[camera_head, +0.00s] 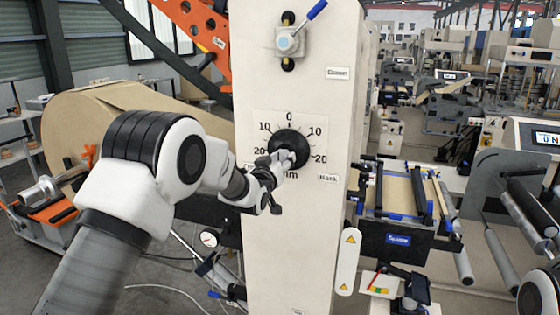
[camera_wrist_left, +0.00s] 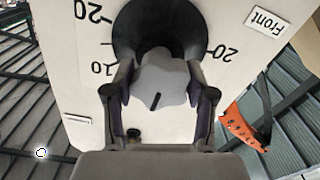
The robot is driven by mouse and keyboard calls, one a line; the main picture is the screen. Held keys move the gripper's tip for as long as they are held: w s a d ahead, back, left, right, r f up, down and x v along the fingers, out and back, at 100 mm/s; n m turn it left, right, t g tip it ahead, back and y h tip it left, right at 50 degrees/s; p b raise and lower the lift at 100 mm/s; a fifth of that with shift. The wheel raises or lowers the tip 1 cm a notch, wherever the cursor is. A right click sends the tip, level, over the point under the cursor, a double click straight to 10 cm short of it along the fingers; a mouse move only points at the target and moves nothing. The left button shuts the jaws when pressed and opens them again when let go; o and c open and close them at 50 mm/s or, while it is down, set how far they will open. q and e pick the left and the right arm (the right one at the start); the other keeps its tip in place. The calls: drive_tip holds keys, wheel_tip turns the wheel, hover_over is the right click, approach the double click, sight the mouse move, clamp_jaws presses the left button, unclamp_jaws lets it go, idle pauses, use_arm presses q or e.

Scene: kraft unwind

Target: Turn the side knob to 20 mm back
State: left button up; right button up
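The side knob (camera_head: 299,141) sits on a black round base on the cream machine column, in front of a printed mm scale (camera_head: 318,131) with 0 at top and 10 and 20 to each side. The "Back" label (camera_head: 328,178) is at right. My left gripper (camera_head: 283,160) is at the knob from lower left. In the left wrist view its fingers lie against both sides of the grey lobed knob (camera_wrist_left: 163,78). The knob's dark mark points down there, roughly toward the scale's zero side; the zero is hidden, so I cannot read it exactly. My right gripper is not in view.
A blue-handled lever valve (camera_head: 288,43) sits higher on the column. A large kraft roll (camera_head: 95,125) lies behind my left arm. A machine with a blue-edged table (camera_head: 398,190) stands right of the column. A small gauge (camera_head: 209,238) is below my left gripper.

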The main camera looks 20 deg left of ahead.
use_arm(q)
drive_tip(key=shift+f+m+b, duration=0.15)
drive_tip(key=shift+m+b, duration=0.25)
drive_tip(key=shift+b, duration=0.3)
drive_tip(key=m+b, duration=0.8)
drive_tip(key=b, duration=0.1)
drive_tip(key=shift+f, duration=0.1)
drive_tip(key=m+b, duration=0.5)
drive_tip(key=m, duration=0.1)
drive_tip(key=shift+a, duration=0.1)
drive_tip(key=shift+r+m+b, duration=0.15)
drive_tip(key=shift+m+b, duration=0.7)
drive_tip(key=shift+m, duration=0.4)
drive_tip(key=shift+r+m+b, duration=0.1)
drive_tip(key=shift+m+b, duration=0.75)
drive_tip(key=shift+m, duration=0.4)
drive_tip(key=shift+r, duration=0.1)
drive_tip(key=o, duration=1.2)
drive_tip(key=shift+c, duration=0.2)
